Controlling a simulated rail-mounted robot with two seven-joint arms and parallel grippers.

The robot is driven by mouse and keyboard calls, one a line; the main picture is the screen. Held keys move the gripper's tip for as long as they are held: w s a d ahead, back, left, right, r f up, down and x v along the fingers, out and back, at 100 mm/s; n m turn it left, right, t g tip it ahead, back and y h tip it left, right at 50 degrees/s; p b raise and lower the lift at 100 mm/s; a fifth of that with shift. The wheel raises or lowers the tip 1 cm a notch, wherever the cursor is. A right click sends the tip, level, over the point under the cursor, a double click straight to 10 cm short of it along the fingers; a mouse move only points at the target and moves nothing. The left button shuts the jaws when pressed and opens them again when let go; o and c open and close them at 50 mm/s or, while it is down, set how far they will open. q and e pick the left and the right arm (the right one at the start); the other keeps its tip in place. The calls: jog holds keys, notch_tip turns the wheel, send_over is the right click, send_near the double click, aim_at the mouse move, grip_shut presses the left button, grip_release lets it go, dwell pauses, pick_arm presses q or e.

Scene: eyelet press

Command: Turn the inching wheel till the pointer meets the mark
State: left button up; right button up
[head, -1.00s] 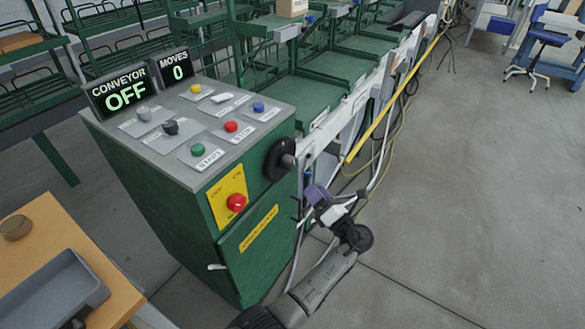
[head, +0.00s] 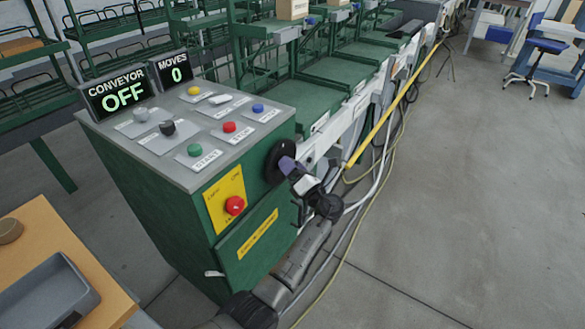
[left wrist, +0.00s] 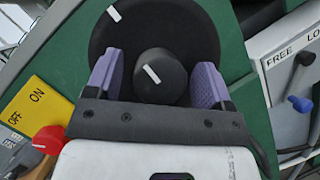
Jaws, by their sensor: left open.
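The black inching wheel (head: 276,162) is on the right side of the green control cabinet. It also shows in the left wrist view (left wrist: 195,30), with a white line on its disc at upper left. Its central knob (left wrist: 160,77) bears a white pointer line tilted to upper left. My left gripper (head: 288,166) is at the wheel. In the left wrist view its purple fingers (left wrist: 160,80) are open, one on each side of the knob, with a gap visible beside the knob. My right gripper is not in view.
A grey panel with FREE lettering (left wrist: 285,60) and a blue-tipped lever is right of the wheel. Cables lie on the floor.

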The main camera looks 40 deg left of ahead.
pick_arm(q)
jog(key=c, duration=1.2)
jog(key=shift+c, duration=0.2)
jog(key=shift+a, duration=0.1)
